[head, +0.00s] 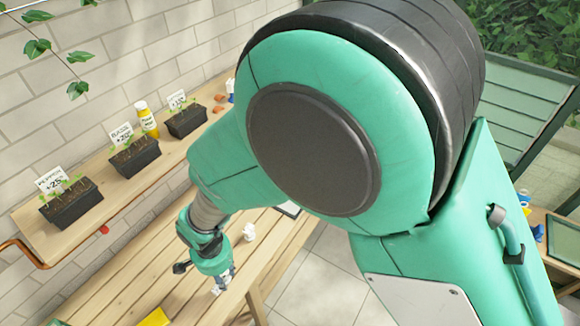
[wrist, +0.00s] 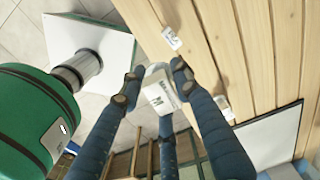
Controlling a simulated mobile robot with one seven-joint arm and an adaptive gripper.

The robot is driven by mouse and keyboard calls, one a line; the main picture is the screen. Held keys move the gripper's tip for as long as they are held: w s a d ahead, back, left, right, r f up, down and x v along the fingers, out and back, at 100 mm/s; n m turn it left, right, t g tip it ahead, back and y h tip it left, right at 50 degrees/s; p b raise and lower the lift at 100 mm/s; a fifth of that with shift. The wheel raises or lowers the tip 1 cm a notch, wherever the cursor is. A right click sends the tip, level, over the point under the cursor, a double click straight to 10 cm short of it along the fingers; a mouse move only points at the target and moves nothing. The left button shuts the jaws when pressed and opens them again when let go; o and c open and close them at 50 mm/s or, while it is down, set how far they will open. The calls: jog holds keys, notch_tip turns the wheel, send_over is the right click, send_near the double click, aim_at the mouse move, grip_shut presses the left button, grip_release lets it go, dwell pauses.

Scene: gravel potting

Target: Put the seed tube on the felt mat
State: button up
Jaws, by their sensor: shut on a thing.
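My gripper (head: 224,282) has blue fingers and hangs low near the right edge of the slatted wooden table in the head view. In the wrist view the fingers (wrist: 158,88) are closed around a small white object (wrist: 160,97) with dark lettering; its shape is partly hidden, and I cannot tell for sure that it is the seed tube. A pale flat panel with a dark border (wrist: 268,132) lies on the table at lower right in the wrist view; I cannot tell whether it is the felt mat.
Small white labelled items (wrist: 172,38) stand on the table; one white item (head: 249,231) shows in the head view. A yellow object (head: 155,318) lies at the front. Planters (head: 70,203) and a yellow bottle (head: 146,120) stand on the wall shelf. Tiled floor (head: 325,275) lies beyond the table edge.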

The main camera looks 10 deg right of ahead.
jog(key=w+d+m+b, duration=0.4)
jog(key=w+d+m, duration=0.5)
jog(key=w+d, duration=1.65)
jog(key=shift+t, duration=0.3)
jog(key=f, duration=0.1)
jog(key=s+d+f, duration=0.1)
jog(key=f, duration=0.3)
jog(key=shift+s+d, duration=0.35)
jog(key=shift+d, duration=0.05)
jog(key=shift+w, duration=0.15)
jog(key=w, duration=0.5)
jog(key=w+f+b, duration=0.1)
jog(key=w, duration=0.4)
jog(key=w+a+b, duration=0.1)
jog(key=w, duration=0.3)
jog(key=shift+w+f, duration=0.2)
jog(key=shift+w, duration=0.2)
jog(key=shift+w, duration=0.1)
jog(key=shift+w, duration=0.25)
jog(key=shift+w+a+f+b, duration=0.1)
jog(key=shift+f+b, duration=0.55)
jog(key=shift+f, duration=1.15)
